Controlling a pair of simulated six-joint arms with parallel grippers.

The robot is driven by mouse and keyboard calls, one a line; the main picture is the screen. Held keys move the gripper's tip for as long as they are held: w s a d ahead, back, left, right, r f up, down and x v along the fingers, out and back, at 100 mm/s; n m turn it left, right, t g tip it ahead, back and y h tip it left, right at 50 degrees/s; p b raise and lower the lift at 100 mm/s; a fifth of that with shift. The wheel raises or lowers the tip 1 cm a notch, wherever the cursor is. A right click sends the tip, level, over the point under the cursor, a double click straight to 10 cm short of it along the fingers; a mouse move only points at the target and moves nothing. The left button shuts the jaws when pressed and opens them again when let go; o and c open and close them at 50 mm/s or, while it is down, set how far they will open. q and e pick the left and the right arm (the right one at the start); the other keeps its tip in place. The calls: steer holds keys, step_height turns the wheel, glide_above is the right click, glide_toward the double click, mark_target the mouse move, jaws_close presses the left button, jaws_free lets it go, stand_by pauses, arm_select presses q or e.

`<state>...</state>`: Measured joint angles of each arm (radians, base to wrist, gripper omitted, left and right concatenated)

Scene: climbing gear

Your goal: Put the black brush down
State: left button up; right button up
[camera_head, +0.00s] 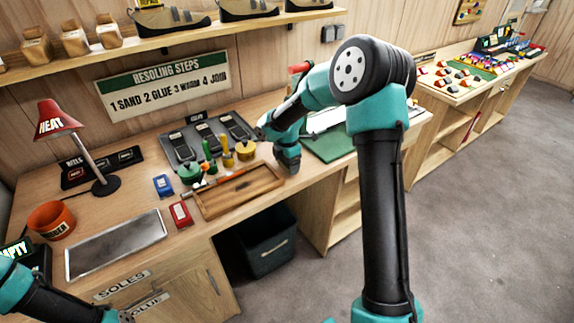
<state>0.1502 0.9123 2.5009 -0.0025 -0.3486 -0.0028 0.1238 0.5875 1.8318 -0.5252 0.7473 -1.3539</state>
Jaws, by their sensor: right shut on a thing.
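My right gripper (288,166) points down over the bench at the right end of the wooden tray. It is shut on a small dark thing, taken as the black brush; the gripper hides nearly all of it, so its shape and any contact with the bench cannot be told. My left arm shows only in the bottom left corner, and its gripper is out of the picture.
The wooden tray (238,203), green pots (190,172), a yellow pot (245,150) and upright tools crowd beside the right gripper. A green mat (328,147) lies to its right, partly behind my arm. A metal plate (116,244) and red lamp (56,120) are left.

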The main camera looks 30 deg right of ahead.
steer(key=shift+f, duration=0.5)
steer(key=shift+f, duration=0.35)
steer(key=shift+s+f, duration=0.1)
steer(key=o, duration=0.6)
steer(key=shift+o, duration=1.2)
steer(key=shift+s+f, duration=0.1)
steer(key=shift+f, duration=0.1)
steer(key=shift+r, duration=0.1)
step_height(320, 180, up, 13)
steer(key=shift+r, duration=0.1)
